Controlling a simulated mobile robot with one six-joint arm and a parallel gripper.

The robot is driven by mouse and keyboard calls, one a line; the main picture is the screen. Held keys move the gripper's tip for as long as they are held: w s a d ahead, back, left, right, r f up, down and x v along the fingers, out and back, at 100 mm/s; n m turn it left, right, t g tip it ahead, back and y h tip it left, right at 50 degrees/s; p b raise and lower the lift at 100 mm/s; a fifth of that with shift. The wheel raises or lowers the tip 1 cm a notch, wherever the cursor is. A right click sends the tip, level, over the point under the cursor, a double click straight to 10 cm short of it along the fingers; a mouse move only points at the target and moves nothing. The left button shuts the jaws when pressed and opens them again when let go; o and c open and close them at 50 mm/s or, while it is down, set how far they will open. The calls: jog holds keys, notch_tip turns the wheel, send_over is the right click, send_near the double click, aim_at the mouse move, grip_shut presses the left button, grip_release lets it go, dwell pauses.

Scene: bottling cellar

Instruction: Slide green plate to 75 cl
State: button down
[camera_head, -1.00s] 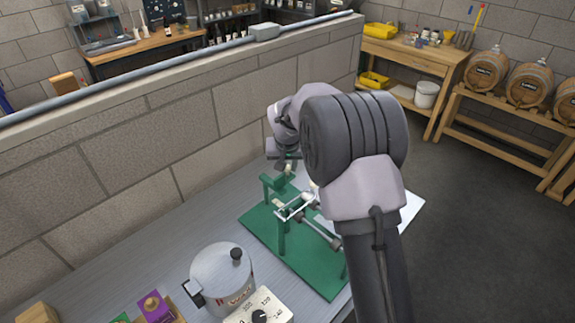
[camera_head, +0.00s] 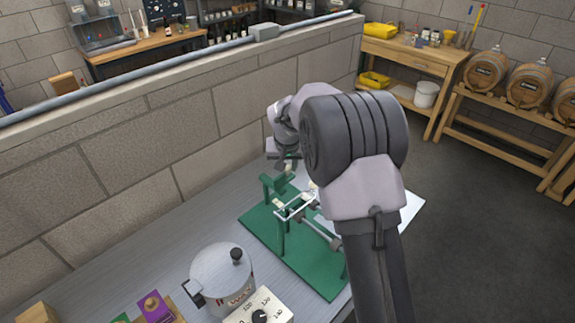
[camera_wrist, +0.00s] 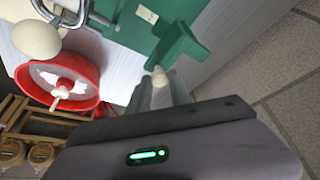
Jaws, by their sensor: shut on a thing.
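A green stand with a green base (camera_head: 262,232) is on the grey bench. At its far end is an upright green plate (camera_head: 279,185); it also shows in the wrist view (camera_wrist: 180,42). My gripper (camera_head: 283,164) is at the top of this plate. In the wrist view my fingers (camera_wrist: 160,88) are closed around a small cream knob (camera_wrist: 159,73) at the plate's edge. Small white labels (camera_wrist: 147,15) are on the green surface beside it; their writing is too small to read. My arm hides part of the stand in the head view.
A metal pot (camera_head: 222,272) and a white dial box (camera_head: 260,310) stand near the front. A block wall (camera_head: 150,150) runs close behind the bench. In the wrist view a red round bowl (camera_wrist: 88,66) and a cream ball (camera_wrist: 37,40) are left of my fingers.

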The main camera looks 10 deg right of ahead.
jog(key=w+a+p, duration=0.2)
jog(key=w+a, duration=0.1)
jog(key=w, duration=0.2)
jog(key=shift+a+p, duration=0.15)
jog(key=shift+p, duration=0.2)
jog(key=shift+r, duration=0.15)
jog(key=c, duration=1.3)
grip_release()
jog(key=shift+w, duration=0.1)
jog(key=shift+o, duration=0.7)
jog(key=shift+a, duration=0.1)
jog(key=p+v, duration=0.2)
jog(key=v, duration=1.5)
jog(key=shift+p, duration=0.3)
